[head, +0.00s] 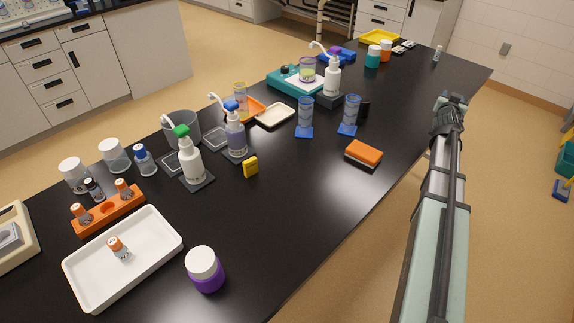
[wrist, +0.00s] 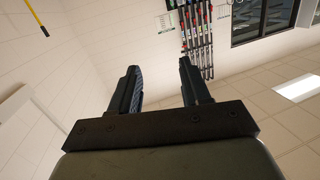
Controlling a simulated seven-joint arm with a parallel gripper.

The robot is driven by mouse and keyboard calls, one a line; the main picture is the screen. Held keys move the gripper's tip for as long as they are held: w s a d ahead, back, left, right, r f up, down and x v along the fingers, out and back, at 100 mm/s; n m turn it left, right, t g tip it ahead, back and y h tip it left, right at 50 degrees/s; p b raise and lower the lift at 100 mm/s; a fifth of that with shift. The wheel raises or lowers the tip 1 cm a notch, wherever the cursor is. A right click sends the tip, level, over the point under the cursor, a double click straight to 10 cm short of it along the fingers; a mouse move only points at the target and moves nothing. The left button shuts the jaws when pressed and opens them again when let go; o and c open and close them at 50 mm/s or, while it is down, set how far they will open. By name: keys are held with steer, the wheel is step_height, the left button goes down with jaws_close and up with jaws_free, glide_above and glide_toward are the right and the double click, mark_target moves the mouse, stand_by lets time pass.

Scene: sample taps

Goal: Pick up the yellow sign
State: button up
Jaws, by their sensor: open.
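The yellow sign (head: 251,167) is a small block standing upright on the black table, in the middle of the head view. It is just right of a dark mat that bears a blue-topped pump bottle (head: 234,132). My gripper (wrist: 160,80) is open and empty in the wrist view, its two dark fingers apart, facing the wall and ceiling. In the head view my arm stretches along the right, beyond the table's right edge, far from the sign. The sign does not show in the wrist view.
A green-topped pump bottle (head: 189,160) stands left of the sign. An orange sponge-like block (head: 363,153) and blue-based cylinders (head: 305,117) stand to its right. A white tray (head: 160,262) and a purple jar (head: 205,270) are at the front. The table (head: 300,205) is clear in front of the sign.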

steer(key=s+a+r+m+y, duration=0.1)
steer(key=a+r, duration=0.1)
steer(key=a, duration=0.5)
steer(key=a+r, duration=0.3)
steer(key=a, duration=0.4)
steer(key=m+g+y, duration=0.3)
steer(key=g+y, duration=0.5)
steer(key=g, duration=0.7)
glide_above(244, 162)
step_height(244, 162, down, 2)
steer(key=f, duration=0.8)
steer(key=shift+w+a, duration=0.1)
steer(key=shift+a, duration=0.15)
steer(key=shift+s+d+f, duration=0.15)
steer(key=shift+f, duration=0.8)
steer(key=shift+s+d+f, duration=0.1)
steer(key=shift+d+f, duration=0.05)
steer(key=shift+f, duration=1.5)
